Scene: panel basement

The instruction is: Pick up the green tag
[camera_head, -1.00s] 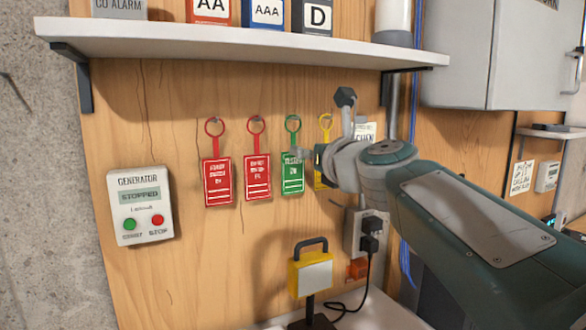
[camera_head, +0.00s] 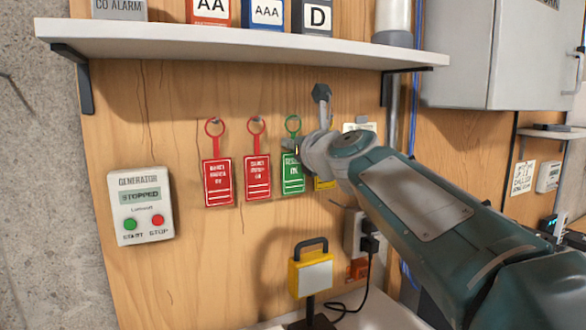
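The green tag (camera_head: 292,178) hangs by its green loop from a hook on the wooden panel. It is right of two red tags. My gripper (camera_head: 292,146) is at the upper part of the green tag, near the base of its loop, and covers a little of it. The fingers are small and partly hidden by the wrist, so I cannot tell whether they are open, shut or touching the tag. A yellow tag (camera_head: 325,184) is mostly hidden behind my wrist.
The two red tags (camera_head: 218,182) and (camera_head: 257,177) hang close on the left. A white shelf (camera_head: 240,42) with battery boxes juts out above. The generator control box (camera_head: 141,206) is at left. A yellow lamp (camera_head: 310,273) stands below.

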